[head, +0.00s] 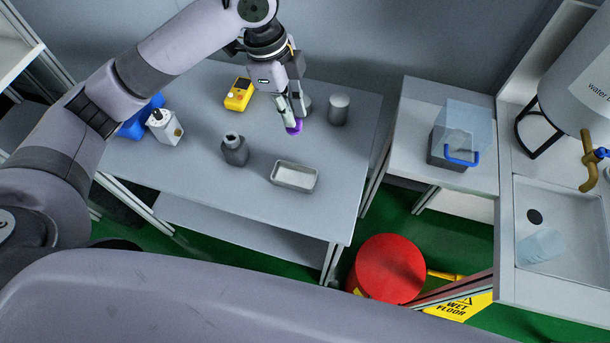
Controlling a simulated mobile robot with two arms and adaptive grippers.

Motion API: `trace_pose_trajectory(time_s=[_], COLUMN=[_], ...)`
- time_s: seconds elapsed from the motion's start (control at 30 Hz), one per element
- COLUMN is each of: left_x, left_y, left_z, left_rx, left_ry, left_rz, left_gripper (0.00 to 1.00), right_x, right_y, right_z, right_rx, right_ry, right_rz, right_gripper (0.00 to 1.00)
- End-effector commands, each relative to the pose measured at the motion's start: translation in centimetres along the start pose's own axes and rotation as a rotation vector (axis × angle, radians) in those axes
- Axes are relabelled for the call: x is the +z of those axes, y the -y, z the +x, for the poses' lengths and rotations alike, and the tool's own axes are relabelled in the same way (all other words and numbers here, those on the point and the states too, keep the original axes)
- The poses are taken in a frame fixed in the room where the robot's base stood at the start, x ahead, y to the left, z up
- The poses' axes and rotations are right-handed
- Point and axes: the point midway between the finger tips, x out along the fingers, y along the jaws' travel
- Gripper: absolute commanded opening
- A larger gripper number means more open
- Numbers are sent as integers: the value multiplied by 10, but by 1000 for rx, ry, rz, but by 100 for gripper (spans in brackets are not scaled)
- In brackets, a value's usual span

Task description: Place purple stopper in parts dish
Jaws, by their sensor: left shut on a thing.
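The purple stopper (295,127) is held at the fingertips of my left gripper (292,112), which is shut on it. The gripper points down over the back middle of the grey table. The parts dish (294,177), a small silver rectangular tray with a pale inside, sits near the table's front edge. In the picture it is below the stopper, and the two are apart. How high the stopper is above the table is hard to tell. My right gripper is not in view.
A dark grey bottle (235,151) stands left of the dish. A grey cylinder (338,109) stands right of the gripper. The table's front right corner is clear.

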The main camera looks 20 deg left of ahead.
Motion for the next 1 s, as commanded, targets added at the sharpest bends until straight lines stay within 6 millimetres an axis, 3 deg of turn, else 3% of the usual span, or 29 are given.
trace_pose_trajectory(time_s=[0.3, 0.5, 1.0], left_x=[17, 26, 38], left_y=[-3, -3, -3], left_z=[76, 124, 184], left_rx=[9, 6, 3], left_ry=[3, 2, 2], left_rz=[-2, -2, -2], left_gripper=[0, 0, 0], right_x=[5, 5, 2], right_y=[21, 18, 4], right_z=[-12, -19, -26], right_rx=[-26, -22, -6], right_ry=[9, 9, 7], right_rz=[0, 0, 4], right_gripper=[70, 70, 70])
